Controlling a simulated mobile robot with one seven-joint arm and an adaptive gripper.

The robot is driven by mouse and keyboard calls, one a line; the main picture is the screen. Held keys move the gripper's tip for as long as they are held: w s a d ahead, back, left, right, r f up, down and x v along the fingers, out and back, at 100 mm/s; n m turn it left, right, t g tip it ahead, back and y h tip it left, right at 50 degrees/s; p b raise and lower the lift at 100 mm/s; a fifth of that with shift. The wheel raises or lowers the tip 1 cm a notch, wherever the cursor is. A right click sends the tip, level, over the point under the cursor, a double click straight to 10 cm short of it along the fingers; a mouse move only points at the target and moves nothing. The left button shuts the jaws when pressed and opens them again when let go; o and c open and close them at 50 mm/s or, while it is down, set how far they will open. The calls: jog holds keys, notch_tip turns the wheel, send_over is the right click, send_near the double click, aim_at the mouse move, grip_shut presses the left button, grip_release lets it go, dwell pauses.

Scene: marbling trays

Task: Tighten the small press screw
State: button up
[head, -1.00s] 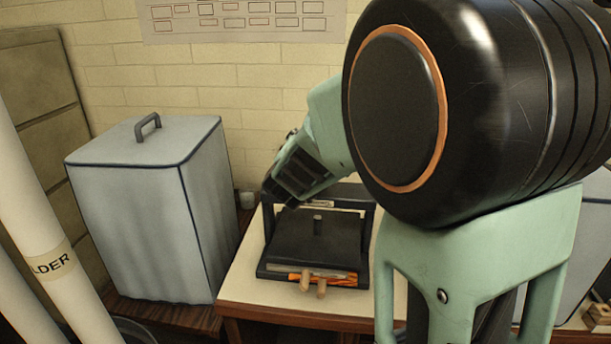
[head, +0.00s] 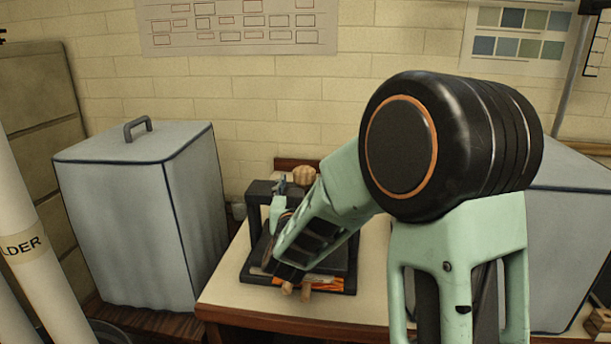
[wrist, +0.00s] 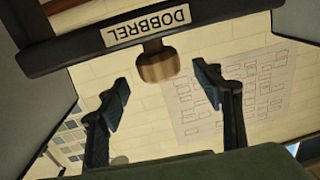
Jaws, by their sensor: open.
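The small press (head: 255,216) is a black frame on the table. A round wooden knob (head: 304,174) sits at its top. In the wrist view the knob (wrist: 158,65) sits below the dark crossbar (wrist: 75,51), which bears an upside-down label reading DOBBREL. My gripper (head: 291,184) is in front of the press and points up towards the knob. In the wrist view my gripper (wrist: 161,92) is open and empty, with the knob framed between its fingers; contact cannot be seen. My arm hides much of the press in the head view.
The press stands on a pale table (head: 225,292). Wooden pegs (head: 306,294) stick out at its front near an orange edge. A large grey covered box (head: 130,215) stands on the left and another (head: 565,240) on the right. Charts hang on the brick wall.

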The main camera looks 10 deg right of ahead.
aim_at(300, 178)
jog(key=shift+x, duration=2.8)
jog(key=shift+c, duration=0.3)
jog(key=c, duration=1.1)
jog(key=shift+h, duration=0.3)
jog(key=shift+c, duration=0.2)
jog(key=shift+a+m+h, duration=0.15)
jog(key=shift+m+h, duration=0.45)
jog(key=shift+m+g+h, duration=0.9)
jog(key=shift+m+h, duration=0.1)
jog(key=shift+h, duration=0.4)
